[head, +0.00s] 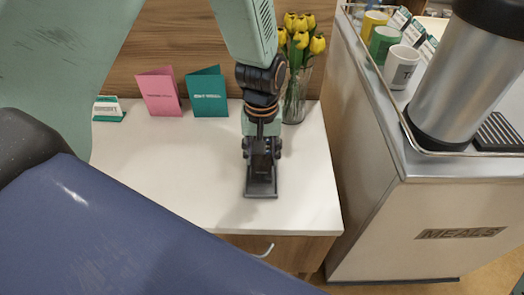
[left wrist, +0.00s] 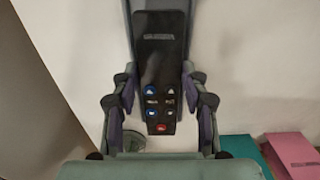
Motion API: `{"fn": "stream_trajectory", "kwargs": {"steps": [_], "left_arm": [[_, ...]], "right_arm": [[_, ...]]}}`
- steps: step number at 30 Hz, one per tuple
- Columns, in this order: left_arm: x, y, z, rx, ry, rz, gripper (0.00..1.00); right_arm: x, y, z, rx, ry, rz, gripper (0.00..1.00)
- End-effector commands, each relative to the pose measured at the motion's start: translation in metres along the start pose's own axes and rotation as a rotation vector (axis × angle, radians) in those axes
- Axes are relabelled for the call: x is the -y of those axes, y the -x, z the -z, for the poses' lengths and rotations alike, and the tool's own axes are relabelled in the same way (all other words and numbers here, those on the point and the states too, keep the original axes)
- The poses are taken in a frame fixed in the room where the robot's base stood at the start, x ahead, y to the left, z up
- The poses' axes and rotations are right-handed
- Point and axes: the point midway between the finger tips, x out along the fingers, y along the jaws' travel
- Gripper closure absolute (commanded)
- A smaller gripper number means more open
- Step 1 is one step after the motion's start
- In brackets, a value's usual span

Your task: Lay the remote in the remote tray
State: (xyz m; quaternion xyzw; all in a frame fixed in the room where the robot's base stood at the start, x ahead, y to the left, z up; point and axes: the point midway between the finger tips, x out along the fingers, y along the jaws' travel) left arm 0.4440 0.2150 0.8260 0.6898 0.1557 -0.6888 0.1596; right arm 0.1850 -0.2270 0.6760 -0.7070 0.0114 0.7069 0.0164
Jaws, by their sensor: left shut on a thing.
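The remote (left wrist: 160,48) is black with blue, white and red buttons, seen face-on in the left wrist view. My left gripper (left wrist: 160,97) is shut on it, with a finger on each long side near the button end. In the head view the gripper (head: 262,150) points down over the bedside top, and the dark remote (head: 262,170) shows between its fingers. The grey remote tray (head: 261,194) lies directly below, partly hidden by gripper and remote. I cannot tell whether the remote touches the tray floor. My right gripper is not in view.
A glass vase of yellow tulips (head: 296,95) stands close behind the gripper at right. A teal card (head: 207,92), a pink card (head: 159,93) and a small sign (head: 108,110) stand at the back left. The meals cart (head: 420,215) is at right.

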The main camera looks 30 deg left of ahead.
Motion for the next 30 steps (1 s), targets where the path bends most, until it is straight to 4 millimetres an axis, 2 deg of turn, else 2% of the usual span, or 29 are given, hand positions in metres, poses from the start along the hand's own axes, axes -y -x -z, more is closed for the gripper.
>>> {"fn": "stream_trajectory", "kwargs": {"steps": [28, 29, 30], "left_arm": [[0.000, -0.025, 0.000, -0.001, 0.000, -0.001, 0.91], [0.000, -0.024, 0.001, -0.001, 0.000, -0.001, 0.54], [0.000, -0.024, 0.001, -0.001, 0.000, -0.001, 0.50]], "right_arm": [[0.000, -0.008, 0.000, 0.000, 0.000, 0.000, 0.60], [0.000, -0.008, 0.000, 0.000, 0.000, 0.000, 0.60], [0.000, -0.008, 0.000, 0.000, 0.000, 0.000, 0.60]]}}
